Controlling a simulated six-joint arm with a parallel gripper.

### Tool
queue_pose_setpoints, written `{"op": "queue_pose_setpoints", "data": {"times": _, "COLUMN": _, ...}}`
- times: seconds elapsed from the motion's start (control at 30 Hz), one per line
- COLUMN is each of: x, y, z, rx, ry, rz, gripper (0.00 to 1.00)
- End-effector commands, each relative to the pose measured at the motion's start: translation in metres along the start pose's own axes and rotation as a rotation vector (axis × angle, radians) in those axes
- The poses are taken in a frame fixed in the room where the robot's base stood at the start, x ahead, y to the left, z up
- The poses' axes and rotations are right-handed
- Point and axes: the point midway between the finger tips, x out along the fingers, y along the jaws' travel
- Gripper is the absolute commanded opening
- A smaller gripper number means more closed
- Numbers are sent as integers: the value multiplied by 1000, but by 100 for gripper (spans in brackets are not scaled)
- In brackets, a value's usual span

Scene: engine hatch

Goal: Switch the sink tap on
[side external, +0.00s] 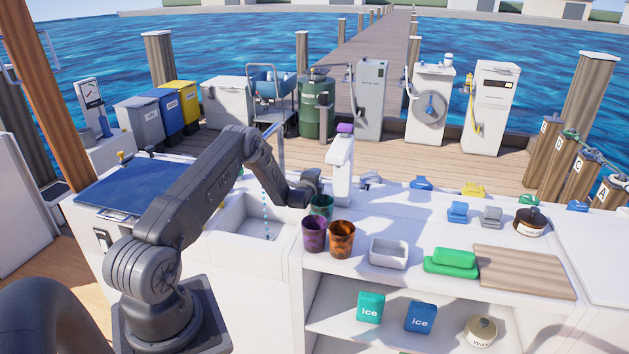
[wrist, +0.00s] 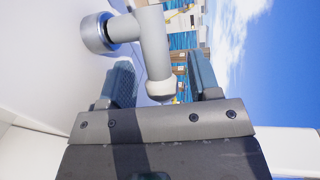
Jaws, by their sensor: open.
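The sink (side external: 238,218) is a white basin set in the counter in the side view. A grey tap (side external: 281,150) stands behind it, partly hidden by my arm. A line of blue drops (side external: 266,212) hangs above the basin, like falling water. My gripper (side external: 312,184) is right of the sink, low over the counter; its fingers are hard to make out there. In the wrist view my gripper (wrist: 159,65) is open, with a pale lever-like part (wrist: 155,48) with a rounded tip between its fingers. That part joins a metal-ringed round base (wrist: 97,33). Contact cannot be told.
A green cup (side external: 321,206), a purple cup (side external: 314,234) and an orange-brown cup (side external: 342,240) stand just in front.

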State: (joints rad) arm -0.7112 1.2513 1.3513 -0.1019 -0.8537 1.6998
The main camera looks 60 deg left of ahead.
Motion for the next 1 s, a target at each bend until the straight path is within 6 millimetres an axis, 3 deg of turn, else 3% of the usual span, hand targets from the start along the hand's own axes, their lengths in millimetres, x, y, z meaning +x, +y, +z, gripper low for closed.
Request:
{"op": "queue_pose_setpoints", "data": {"times": 0.43, "x": 8, "y": 0, "z": 0, "rx": 0, "ry": 0, "rz": 1, "gripper": 57}}
{"op": "queue_pose_setpoints", "data": {"times": 1.0, "x": 7, "y": 0, "z": 0, "rx": 0, "ry": 0, "rz": 1, "gripper": 2}}
